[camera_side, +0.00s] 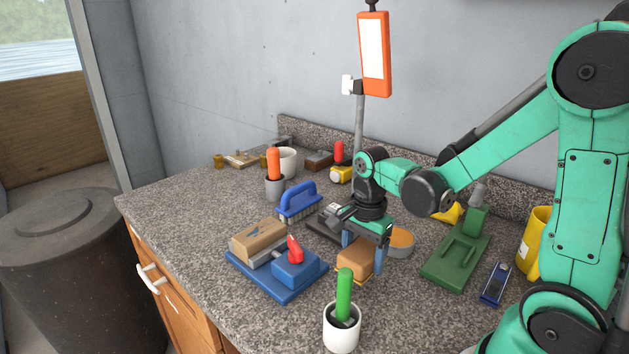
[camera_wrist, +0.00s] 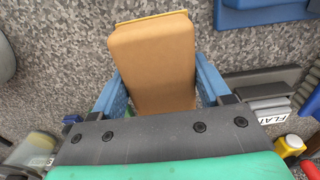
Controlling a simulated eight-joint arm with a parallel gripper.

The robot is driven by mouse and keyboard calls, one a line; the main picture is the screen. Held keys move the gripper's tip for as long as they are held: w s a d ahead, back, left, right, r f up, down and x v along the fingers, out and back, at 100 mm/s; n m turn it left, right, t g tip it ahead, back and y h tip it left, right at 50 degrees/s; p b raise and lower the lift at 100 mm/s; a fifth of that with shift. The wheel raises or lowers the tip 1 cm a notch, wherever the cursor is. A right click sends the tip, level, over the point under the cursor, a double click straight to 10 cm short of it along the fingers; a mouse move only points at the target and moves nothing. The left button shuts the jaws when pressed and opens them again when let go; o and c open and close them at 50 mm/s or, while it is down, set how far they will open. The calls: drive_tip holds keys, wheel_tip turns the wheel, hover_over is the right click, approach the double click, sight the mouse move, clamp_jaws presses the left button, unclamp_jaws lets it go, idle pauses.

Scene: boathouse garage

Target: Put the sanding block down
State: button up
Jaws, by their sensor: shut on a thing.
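The sanding block (camera_side: 355,262) is a tan block with a thin yellow layer along its underside. In the side view it is at the middle of the counter, between the blue fingers of my gripper (camera_side: 363,255). In the wrist view the block (camera_wrist: 155,60) fills the space between both fingers of my gripper (camera_wrist: 158,85), which are shut on its sides. The block is at or just above the speckled counter (camera_side: 250,325); I cannot tell whether it touches. Its near end is hidden by the gripper body in the wrist view.
A blue tray (camera_side: 262,287) with a tan-topped block and a red-handled blue tool lies left of the block. A white cup (camera_side: 342,338) with a green handle stands in front. A round tan-filled dish (camera_side: 400,243) and a green tool (camera_side: 455,255) are right. Bare counter shows front left.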

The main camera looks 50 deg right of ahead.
drive_tip(key=shift+f, duration=2.2)
drive_tip(key=o, duration=1.3)
drive_tip(key=shift+f, duration=0.15)
